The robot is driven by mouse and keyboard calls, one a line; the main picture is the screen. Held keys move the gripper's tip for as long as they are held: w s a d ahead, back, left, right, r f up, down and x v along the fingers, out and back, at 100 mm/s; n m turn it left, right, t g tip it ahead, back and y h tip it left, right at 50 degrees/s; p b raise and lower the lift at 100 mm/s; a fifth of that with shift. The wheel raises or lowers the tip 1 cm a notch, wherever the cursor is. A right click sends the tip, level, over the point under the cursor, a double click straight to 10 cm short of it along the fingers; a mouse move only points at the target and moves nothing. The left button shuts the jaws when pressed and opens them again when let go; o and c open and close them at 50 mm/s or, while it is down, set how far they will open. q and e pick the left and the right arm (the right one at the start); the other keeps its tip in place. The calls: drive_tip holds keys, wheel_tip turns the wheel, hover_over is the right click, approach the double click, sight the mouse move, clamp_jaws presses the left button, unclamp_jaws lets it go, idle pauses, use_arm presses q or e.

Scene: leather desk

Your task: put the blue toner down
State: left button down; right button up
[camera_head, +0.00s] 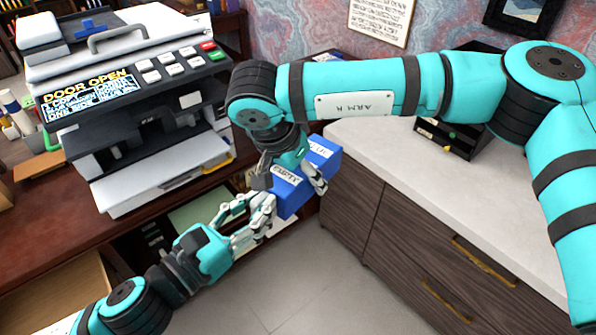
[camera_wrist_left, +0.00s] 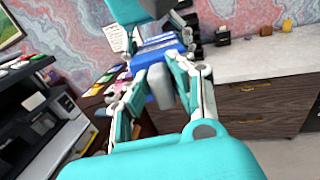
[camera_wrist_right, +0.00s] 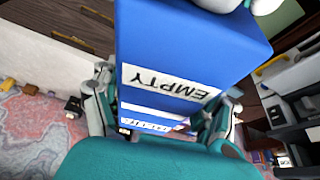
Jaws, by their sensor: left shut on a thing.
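The blue toner (camera_head: 289,196) is a blue box with a white label reading "EMPTY", held in the air in front of the desk. It fills the upper middle of the right wrist view (camera_wrist_right: 185,40). My left gripper (camera_head: 262,212) is shut on its lower left end; in the left wrist view its fingers (camera_wrist_left: 165,95) flank a grey-white part of it. My right gripper (camera_head: 290,180) comes from above with its fingers (camera_wrist_right: 160,110) on either side of the box. I cannot tell whether they press on it. The fingers and right wrist hide parts of the box.
A printer (camera_head: 130,105) with a "DOOR OPEN" display stands on the dark red desk (camera_head: 40,222) at left. A pale-topped cabinet (camera_head: 400,165) with drawers is at right, carrying a black organizer (camera_head: 455,140). An open drawer (camera_head: 60,295) is at lower left. Grey floor (camera_head: 320,285) lies below.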

use_arm(q)
drive_tip(key=shift+s+d+r, duration=0.15)
use_arm(e)
drive_tip(key=shift+a, duration=0.1)
drive_tip(key=c, duration=0.8)
use_arm(q)
drive_tip(key=c, duration=1.3)
unclamp_jaws()
drive_tip(key=shift+o, duration=1.2)
